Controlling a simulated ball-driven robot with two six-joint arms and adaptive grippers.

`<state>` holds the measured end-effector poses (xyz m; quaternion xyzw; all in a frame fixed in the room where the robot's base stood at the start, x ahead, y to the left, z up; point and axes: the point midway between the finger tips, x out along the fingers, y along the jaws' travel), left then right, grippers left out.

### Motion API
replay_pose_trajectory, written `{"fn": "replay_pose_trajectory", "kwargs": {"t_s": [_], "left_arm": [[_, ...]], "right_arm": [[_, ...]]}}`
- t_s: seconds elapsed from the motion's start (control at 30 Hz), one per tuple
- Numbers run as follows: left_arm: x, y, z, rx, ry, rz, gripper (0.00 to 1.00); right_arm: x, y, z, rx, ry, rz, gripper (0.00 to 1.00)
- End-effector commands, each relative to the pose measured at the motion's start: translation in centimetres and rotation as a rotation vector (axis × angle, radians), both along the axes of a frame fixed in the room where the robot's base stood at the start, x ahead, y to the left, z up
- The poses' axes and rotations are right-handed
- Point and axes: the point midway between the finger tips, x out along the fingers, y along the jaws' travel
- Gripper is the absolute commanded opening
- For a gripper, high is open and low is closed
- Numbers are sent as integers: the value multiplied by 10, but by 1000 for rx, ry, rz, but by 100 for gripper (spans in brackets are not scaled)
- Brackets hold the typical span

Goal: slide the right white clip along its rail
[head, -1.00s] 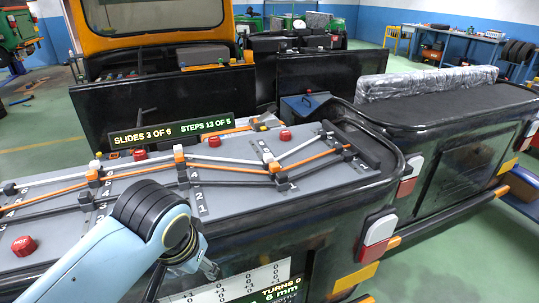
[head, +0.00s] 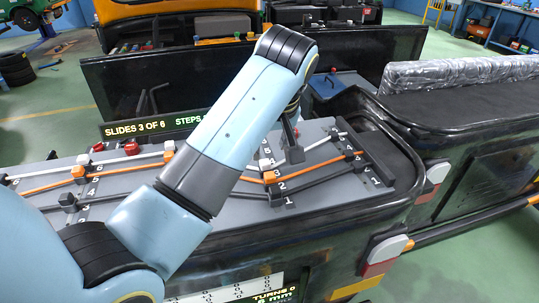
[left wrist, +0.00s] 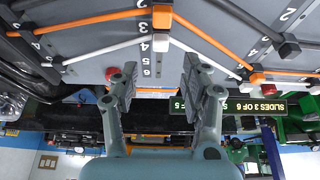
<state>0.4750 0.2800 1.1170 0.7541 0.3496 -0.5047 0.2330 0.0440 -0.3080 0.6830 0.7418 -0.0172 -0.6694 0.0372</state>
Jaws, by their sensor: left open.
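The right white clip (head: 265,163) sits on the right numbered rail, at the bend of the white rod. The orange clip (head: 270,177) is just in front of it. In the left wrist view the white clip (left wrist: 161,43) is near the number 4, with the orange clip (left wrist: 162,16) beyond it. My left gripper (head: 294,150) hangs over the grey board, just right of the clip. In the left wrist view its two fingers (left wrist: 159,66) are apart, with nothing between them, and the clip is ahead of the gap. My right gripper is not in view.
A grey board (head: 238,207) carries white, orange and black rods. Another white clip (head: 168,147) stands on the left rail. Red knobs (head: 131,147) are along the back.

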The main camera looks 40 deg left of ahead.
Motion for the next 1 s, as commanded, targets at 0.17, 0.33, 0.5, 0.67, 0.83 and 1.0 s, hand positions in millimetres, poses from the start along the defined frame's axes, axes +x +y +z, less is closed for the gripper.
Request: {"fn": "replay_pose_trajectory", "kwargs": {"t_s": [0.17,0.33,0.5,0.67,0.83,1.0], "left_arm": [[9,12,-33,3,3,-3,46],[16,19,-58,2,2,-3,46],[19,23,-70,0,1,-2,46],[20,23,-72,0,-1,-3,46],[20,23,-72,0,-1,-3,40],[19,23,-72,0,-1,-3,17]], "right_arm": [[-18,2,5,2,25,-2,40],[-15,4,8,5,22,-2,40],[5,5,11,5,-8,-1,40],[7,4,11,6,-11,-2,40],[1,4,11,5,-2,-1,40],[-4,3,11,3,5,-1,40]]}}
